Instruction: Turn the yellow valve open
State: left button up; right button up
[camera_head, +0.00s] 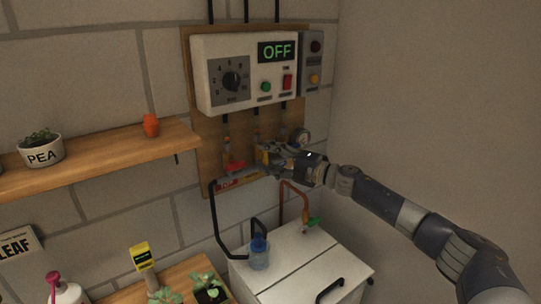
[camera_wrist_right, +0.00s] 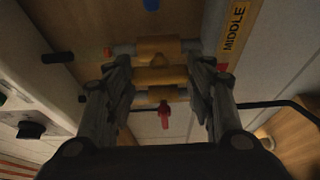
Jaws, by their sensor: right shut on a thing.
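The yellow valve (camera_head: 264,156) sits on the pipe below the control box, mostly hidden by my right gripper (camera_head: 272,157). In the right wrist view the yellow valve handle (camera_wrist_right: 160,76) lies crosswise between the two fingers of my right gripper (camera_wrist_right: 160,68), which are closed on it. Yellow body parts show behind the handle. The control box display (camera_head: 276,51) reads OFF. My left gripper is not in view.
A red valve (camera_head: 236,166) is close to the left of the yellow one. A round gauge (camera_head: 301,137) is just right of it. Below stands a white cabinet (camera_head: 325,268) with a blue-topped bottle (camera_head: 259,252). A wooden shelf (camera_head: 95,162) is at left; the right wall is bare.

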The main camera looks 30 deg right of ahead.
dwell(0.3)
jog(key=o, duration=1.1)
jog(key=shift+c, duration=0.2)
jog(key=v, duration=1.2)
jog(key=shift+f, duration=0.1)
